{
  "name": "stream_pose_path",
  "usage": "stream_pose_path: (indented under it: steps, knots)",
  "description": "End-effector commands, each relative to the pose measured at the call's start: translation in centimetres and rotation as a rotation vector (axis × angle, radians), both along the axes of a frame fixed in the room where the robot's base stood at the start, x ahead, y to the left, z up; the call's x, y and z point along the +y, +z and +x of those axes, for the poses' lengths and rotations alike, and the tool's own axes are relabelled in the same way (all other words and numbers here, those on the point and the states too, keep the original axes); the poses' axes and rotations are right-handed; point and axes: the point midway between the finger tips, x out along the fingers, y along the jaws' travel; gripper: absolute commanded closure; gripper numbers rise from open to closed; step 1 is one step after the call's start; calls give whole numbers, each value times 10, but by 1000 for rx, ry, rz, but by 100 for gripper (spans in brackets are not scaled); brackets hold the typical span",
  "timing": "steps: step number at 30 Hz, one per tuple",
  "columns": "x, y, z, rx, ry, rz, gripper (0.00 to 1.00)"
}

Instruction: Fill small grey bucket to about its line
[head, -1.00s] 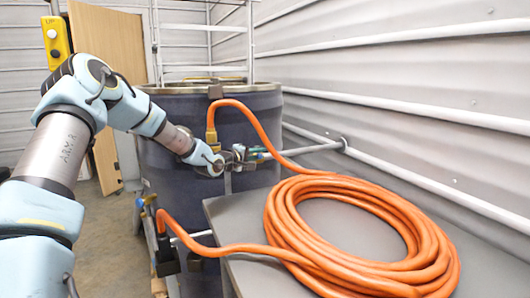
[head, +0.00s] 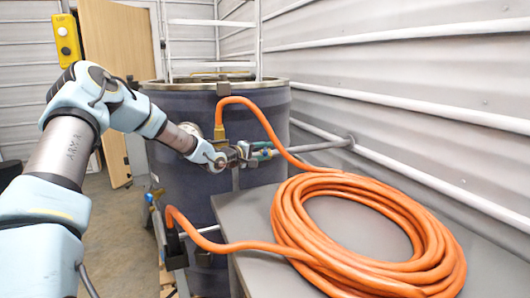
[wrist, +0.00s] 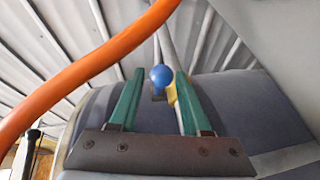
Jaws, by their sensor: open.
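My gripper (head: 262,152) is at the side of the large dark drum-shaped hopper (head: 185,225), below its rim, near a pipe running from the wall. In the wrist view, my gripper (wrist: 161,72) has its two green fingers apart. A blue ball-shaped knob (wrist: 161,76) shows between the fingertips, with a yellow part (wrist: 172,95) beside it. I cannot tell whether either finger touches them. The hopper also fills much of the wrist view (wrist: 235,95). I see no small grey bucket or fill line in either view.
A coiled orange hose (head: 300,220) lies on a grey tabletop (head: 245,208) at right; one length rises close to my gripper. A ladder-like white frame (head: 258,40) stands behind the hopper. A wooden door (head: 112,60) and open floor (head: 115,220) are at left.

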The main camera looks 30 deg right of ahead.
Motion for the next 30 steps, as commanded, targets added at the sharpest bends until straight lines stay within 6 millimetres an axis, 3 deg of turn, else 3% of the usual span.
stream_pose_path:
  steps: [8,21,30]
  knots:
    - [7,0,-2,0,0,0,53]
    - [81,10,-29,0,3,1,53]
    - [100,15,-38,0,0,0,53]
